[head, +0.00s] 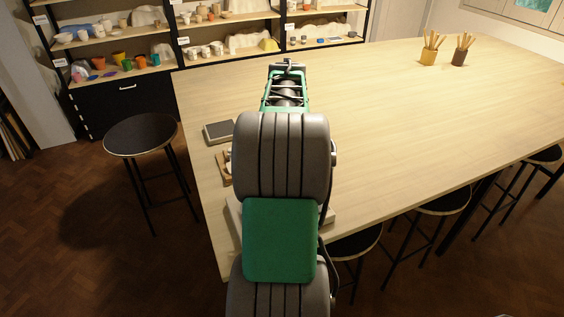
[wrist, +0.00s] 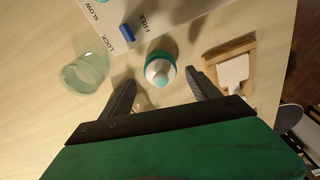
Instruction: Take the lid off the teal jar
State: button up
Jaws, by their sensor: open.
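The teal jar (wrist: 151,58) stands on the table in the wrist view, seen from above, with a teal rim. A pale white lid (wrist: 155,69) with a teal knob (wrist: 162,79) sits on it. My gripper (wrist: 162,80) is open, one finger to the left of the jar and one to the right. The fingers look apart from the jar; their height above it is hard to tell. In the head view my arm hides the jar and the fingertips.
A clear greenish glass (wrist: 84,73) stands left of the jar. Behind is a white panel marked LOCK, SLOW and FREE with a blue piece (wrist: 127,33). A wooden tray (wrist: 210,62) with a white item lies right. Stools (head: 141,134) surround the table (head: 400,130).

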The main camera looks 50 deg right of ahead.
jog(key=shift+w+f, duration=0.1)
jog(key=shift+f, duration=0.7)
jog(key=c, duration=1.4)
jog(key=shift+r, duration=0.15)
